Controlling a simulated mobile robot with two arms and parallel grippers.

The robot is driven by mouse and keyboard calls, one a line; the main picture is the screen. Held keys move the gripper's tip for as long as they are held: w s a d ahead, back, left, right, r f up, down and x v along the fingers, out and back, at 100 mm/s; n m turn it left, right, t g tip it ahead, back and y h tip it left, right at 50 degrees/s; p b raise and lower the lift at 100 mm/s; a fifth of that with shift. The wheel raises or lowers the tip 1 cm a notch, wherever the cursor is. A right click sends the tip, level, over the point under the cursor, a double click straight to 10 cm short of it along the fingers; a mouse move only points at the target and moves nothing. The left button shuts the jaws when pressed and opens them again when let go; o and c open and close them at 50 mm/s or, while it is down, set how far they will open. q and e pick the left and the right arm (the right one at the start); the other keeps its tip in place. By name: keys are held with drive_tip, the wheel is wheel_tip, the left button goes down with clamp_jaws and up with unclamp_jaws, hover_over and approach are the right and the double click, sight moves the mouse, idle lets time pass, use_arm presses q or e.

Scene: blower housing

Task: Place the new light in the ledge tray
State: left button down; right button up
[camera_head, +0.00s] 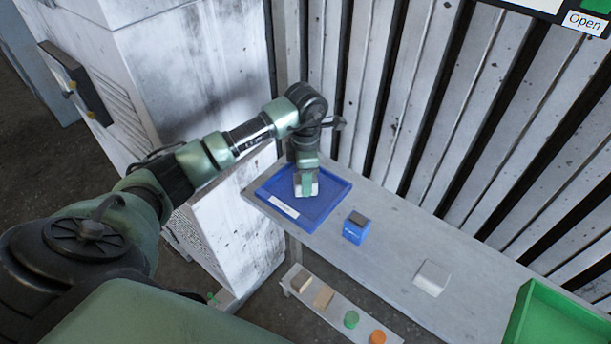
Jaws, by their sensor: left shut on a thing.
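The ledge tray (331,187) is a shallow blue tray with a white label on its front rim, at the left end of the grey ledge. My left gripper (306,190) points down over the tray. It is shut on a small pale thing (314,189), which I take to be the new light. The fingers hide much of it. I cannot tell whether it touches the tray floor. My right gripper is not in view.
On the ledge (395,240) stand a blue box (355,231) with a dark top, a white block (432,278) and a green bin (560,318). A lower shelf (335,311) holds several small pieces. A slatted wall (420,100) rises behind the ledge, and a white cabinet (190,70) stands left.

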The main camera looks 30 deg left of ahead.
use_arm(q)
drive_tip(key=shift+f, duration=0.2)
drive_tip(key=c, duration=0.9)
unclamp_jaws()
drive_tip(key=shift+r, duration=0.1)
drive_tip(key=shift+o, duration=0.2)
